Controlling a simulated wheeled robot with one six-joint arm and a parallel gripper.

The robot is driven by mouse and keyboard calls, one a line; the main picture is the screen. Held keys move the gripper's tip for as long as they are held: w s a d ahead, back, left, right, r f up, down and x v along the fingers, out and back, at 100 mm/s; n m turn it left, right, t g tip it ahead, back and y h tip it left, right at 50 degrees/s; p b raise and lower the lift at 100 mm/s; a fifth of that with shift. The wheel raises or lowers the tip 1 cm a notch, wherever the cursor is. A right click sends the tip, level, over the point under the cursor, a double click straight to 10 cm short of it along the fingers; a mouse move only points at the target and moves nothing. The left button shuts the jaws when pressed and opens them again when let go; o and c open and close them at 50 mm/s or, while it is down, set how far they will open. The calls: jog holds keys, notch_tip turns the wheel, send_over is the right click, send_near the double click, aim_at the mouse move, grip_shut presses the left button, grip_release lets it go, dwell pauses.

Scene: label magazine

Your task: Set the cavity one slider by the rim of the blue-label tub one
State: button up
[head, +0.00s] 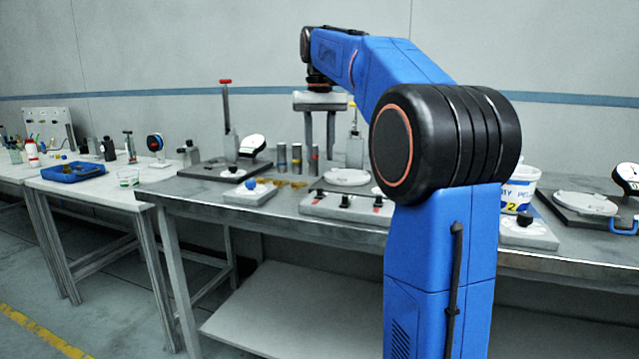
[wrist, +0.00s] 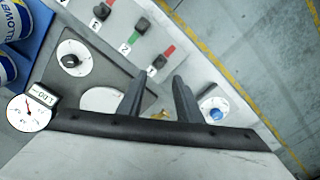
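The slider panel (head: 310,207) is a grey block on the bench with black knobs and coloured tracks. In the wrist view, slider one's black knob (wrist: 159,62) sits near the numeral 1, with red track showing beyond it. Slider two's knob (wrist: 142,25) is at the far end of a green track. My gripper (head: 319,160) is open, pointing down above the bench behind the panel. Its fingers (wrist: 160,82) show apart, with slider one's knob just beyond the tips. A white tub with a blue-and-yellow label (head: 519,192) stands right, partly behind my arm; its numeral looks like 2.
Two tubs with yellow-and-blue labels (wrist: 14,20) stand at the wrist view's left edge. Dial blocks with a blue knob (head: 251,186) and a black knob (head: 525,220) flank the panel. A gauge (wrist: 28,113), round pan (head: 347,176) and grey posts (head: 296,158) stand nearby.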

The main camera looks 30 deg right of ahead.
aim_at(320, 188)
notch_tip(320, 188, down, 9)
jog(key=shift+f, duration=0.1)
dwell(0.3)
jog(key=shift+c, duration=0.5)
